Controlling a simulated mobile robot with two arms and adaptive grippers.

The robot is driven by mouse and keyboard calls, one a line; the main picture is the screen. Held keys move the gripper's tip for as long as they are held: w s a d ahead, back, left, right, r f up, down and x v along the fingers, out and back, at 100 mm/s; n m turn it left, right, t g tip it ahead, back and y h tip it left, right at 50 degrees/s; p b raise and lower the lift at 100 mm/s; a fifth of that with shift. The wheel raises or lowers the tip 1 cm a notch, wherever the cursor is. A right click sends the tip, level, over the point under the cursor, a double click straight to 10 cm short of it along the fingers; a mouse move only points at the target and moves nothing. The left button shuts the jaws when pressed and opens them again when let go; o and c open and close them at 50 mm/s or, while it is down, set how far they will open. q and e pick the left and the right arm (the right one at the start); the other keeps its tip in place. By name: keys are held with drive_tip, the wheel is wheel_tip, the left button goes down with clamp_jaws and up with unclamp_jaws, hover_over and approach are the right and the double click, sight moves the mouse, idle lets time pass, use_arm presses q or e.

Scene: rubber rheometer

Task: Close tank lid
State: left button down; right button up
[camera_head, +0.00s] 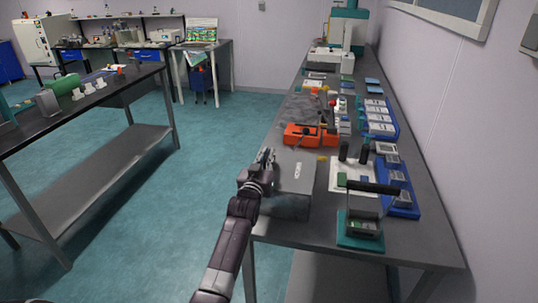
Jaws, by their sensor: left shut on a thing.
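A grey metal box-shaped tank (292,204) with pale lettering on its flat top stands at the near left edge of the right-hand bench. Its top surface, apparently the lid (300,170), looks roughly level, but I cannot tell whether it is fully down. My left gripper (266,156) reaches up from below and is at the left edge of the tank, near the top's far left corner. Its fingers are shut, apparently on the lid's edge; the exact grip is too small to see. My right gripper is not in view.
A dark table (95,98) stands left across open floor.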

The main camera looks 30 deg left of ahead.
use_arm(q)
drive_tip(key=shift+f, duration=0.25)
drive_tip(key=c, duration=2)
unclamp_jaws()
drive_tip(key=shift+c, duration=0.2)
drive_tip(key=shift+r, duration=0.1)
drive_tip(key=v, duration=1.2)
